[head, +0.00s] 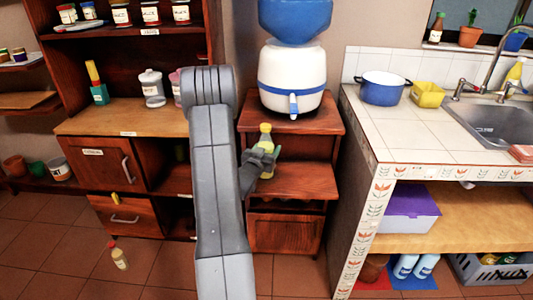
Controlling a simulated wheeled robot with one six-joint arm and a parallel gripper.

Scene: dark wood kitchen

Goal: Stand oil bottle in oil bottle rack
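A yellow-green bottle with a yellow cap (265,142), which looks like the oil bottle, stands upright in my gripper (263,162). My gripper appears shut around its body, partly hidden by my wrist. They are in front of the small wooden stand (295,182), above its middle ledge. It is too small to tell whether the bottle's base touches the ledge. I cannot tell for sure which thing is the oil bottle rack. A grey crate (470,270) with bottles or similar items in it sits under the counter at the lower right.
A white and blue water dispenser (290,78) stands on top of the stand. A wooden shelf unit (130,122) with jars is at the left, its drawer (130,218) apparently pulled out. A red-capped bottle (120,260) stands on the floor. The tiled sink counter (405,135) is at the right.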

